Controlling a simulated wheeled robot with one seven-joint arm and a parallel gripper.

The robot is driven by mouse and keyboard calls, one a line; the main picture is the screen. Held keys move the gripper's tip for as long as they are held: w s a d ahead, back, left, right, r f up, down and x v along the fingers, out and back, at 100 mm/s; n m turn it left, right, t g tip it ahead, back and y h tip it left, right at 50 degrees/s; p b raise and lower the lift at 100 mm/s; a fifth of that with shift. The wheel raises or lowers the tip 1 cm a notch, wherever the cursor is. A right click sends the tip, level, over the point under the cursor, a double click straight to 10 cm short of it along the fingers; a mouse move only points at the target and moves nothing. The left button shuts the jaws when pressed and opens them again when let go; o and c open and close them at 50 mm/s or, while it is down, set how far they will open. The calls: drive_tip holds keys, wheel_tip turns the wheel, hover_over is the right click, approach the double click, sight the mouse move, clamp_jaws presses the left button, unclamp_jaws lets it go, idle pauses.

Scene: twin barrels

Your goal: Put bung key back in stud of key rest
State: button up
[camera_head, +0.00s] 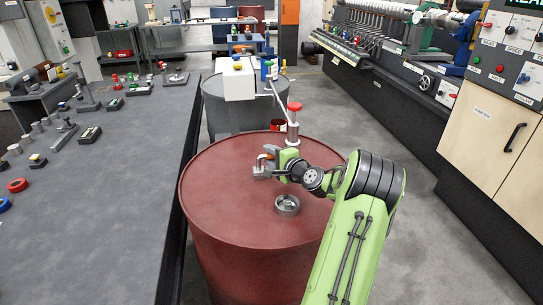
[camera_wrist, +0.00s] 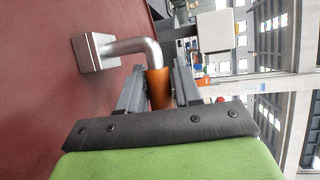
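The bung key has an orange handle (camera_wrist: 158,88), a bent steel shaft (camera_wrist: 135,46) and a square steel head (camera_wrist: 95,52). In the wrist view the handle lies between both fingers of my gripper (camera_wrist: 160,90), which looks shut on it. In the head view my gripper (camera_head: 276,162) is over the back half of the red barrel (camera_head: 225,195), with the steel end of the key (camera_head: 261,170) pointing left and down. I cannot tell whether the head touches the lid. I cannot pick out the key rest or its stud with certainty.
A steel ring (camera_head: 287,204) sits on the barrel lid, right of its middle. A red-topped post (camera_head: 294,112) stands close behind my gripper. A white box (camera_head: 239,78) is near the grey barrel (camera_head: 213,100) behind. A dark bench (camera_head: 95,215) with small parts runs along the left.

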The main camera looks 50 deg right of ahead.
drive_tip(key=o, duration=0.4)
drive_tip(key=shift+r, duration=0.1)
drive_tip(key=p+v, duration=0.1)
drive_tip(key=v, duration=1.4)
drive_tip(key=shift+s, duration=0.4)
drive_tip(key=shift+w+a, duration=0.1)
